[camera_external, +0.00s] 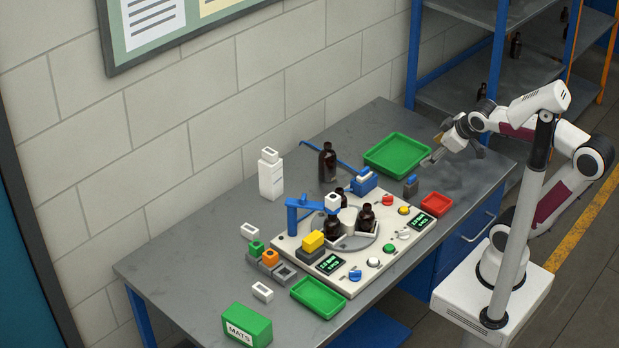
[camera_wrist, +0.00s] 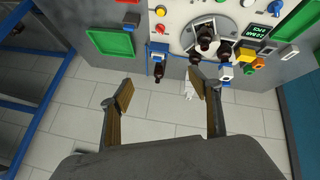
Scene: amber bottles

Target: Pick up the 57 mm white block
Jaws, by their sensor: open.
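My gripper (camera_external: 440,151) is open and empty above the table's far right end, beyond the green tray, apart from all white blocks. Its spread fingers (camera_wrist: 160,80) show in the wrist view.
The panel (camera_external: 350,285) with amber bottles (camera_external: 366,217) on a round plate fills the middle. An amber bottle (camera_external: 327,163) stands behind it. A large green tray (camera_external: 397,154), red tray (camera_external: 437,204), small green tray (camera_external: 318,298) and MATS box (camera_external: 246,325) surround it.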

